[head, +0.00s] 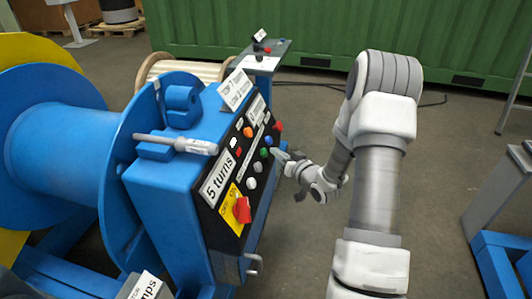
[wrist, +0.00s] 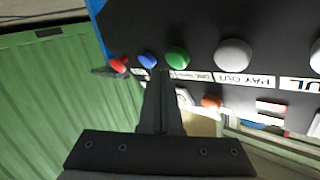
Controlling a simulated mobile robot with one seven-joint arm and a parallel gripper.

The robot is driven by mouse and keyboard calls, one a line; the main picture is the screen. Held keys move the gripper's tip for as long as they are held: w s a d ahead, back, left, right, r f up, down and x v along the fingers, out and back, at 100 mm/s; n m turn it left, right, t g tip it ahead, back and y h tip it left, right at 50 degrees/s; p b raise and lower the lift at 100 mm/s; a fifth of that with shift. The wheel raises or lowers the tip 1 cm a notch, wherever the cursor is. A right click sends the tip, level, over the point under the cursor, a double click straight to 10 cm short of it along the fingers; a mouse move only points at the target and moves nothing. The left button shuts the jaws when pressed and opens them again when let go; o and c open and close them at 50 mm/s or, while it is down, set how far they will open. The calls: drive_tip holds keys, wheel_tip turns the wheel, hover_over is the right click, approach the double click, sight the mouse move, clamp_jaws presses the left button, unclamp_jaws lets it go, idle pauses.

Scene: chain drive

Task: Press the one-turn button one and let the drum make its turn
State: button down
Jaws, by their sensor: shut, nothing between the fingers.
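A blue cabinet carries a black control panel (head: 236,152) with a row of round buttons. The green button (head: 264,152) and blue button (head: 269,140) sit beside each other, and the green button (wrist: 177,57) and blue button (wrist: 147,60) also show in the wrist view. Small labels lie beside them; I cannot read which one says one turn. My gripper (head: 277,153) is shut and empty, its tips close to the panel by the green and blue buttons; contact cannot be told. The tips (wrist: 161,74) show in the wrist view. The large blue drum (head: 72,140) stands left of the cabinet.
The panel also has a white button (head: 258,167), a red button (head: 278,127) and a red rotary switch (head: 242,210) on a yellow plate. The floor to the right is mostly open.

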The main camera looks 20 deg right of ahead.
drive_tip(key=shift+a+f, duration=0.1)
drive_tip(key=shift+w+a+f+b, duration=0.1)
drive_tip(key=shift+w+a+b, duration=0.1)
drive_tip(key=shift+b, duration=0.15)
